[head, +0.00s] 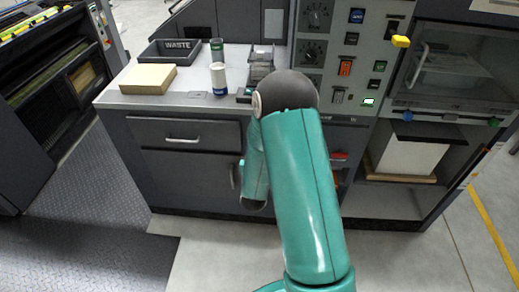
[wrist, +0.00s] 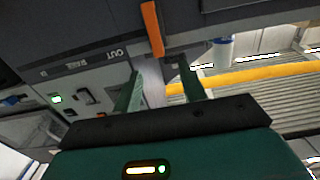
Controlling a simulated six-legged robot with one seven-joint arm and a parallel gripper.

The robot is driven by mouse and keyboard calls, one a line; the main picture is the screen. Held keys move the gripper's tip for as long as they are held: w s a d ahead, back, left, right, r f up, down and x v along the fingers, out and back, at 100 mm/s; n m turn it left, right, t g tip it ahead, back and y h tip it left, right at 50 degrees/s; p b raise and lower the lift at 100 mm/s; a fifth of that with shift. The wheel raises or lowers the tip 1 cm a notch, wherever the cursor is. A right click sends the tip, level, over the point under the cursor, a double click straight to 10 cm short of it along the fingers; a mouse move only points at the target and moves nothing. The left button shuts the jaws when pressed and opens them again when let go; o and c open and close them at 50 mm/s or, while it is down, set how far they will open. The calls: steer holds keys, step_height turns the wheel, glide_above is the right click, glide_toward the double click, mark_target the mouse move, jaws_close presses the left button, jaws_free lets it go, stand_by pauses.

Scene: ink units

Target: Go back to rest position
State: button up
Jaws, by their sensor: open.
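My teal arm rises from the bottom of the head view and bends at a dark elbow, with the forearm hanging down on the far side in front of the grey cabinet. My gripper is hidden or cannot be made out in the head view. In the wrist view my gripper (wrist: 162,88) shows two green fingers, spread apart with nothing held between them. Beyond the fingers is a tilted view of the machine, with a lit green button (wrist: 56,99) on its panel at left and an orange strip (wrist: 152,28) at top centre.
The grey cabinet (head: 187,180) carries a waste tray (head: 171,56), a cream block (head: 148,79) and a white container with a dark band (head: 219,79). The control panel (head: 345,55) stands behind my elbow. Open floor (head: 205,265) lies in front of the cabinet.

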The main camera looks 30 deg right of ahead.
steer(key=shift+s+a, duration=0.1)
stand_by(0.4)
steer(key=s+a+r+n+g+y, duration=0.2)
steer(key=a+r+y, duration=0.25)
steer(key=r, duration=0.35)
steer(key=s+a+r+n+g+y, duration=0.1)
steer(key=a+r+n+y, duration=0.15)
steer(key=a+r, duration=0.45)
steer(key=s+a+r+g+y, duration=0.1)
steer(key=s+r+g, duration=0.2)
steer(key=s, duration=0.9)
steer(key=s+a+r+n+g+y, duration=0.1)
steer(key=s+r+g, duration=0.3)
steer(key=s, duration=0.9)
steer(key=shift+s+a+r, duration=0.3)
steer(key=shift+a+r, duration=0.2)
steer(key=shift+r, duration=0.4)
steer(key=shift+n, duration=0.25)
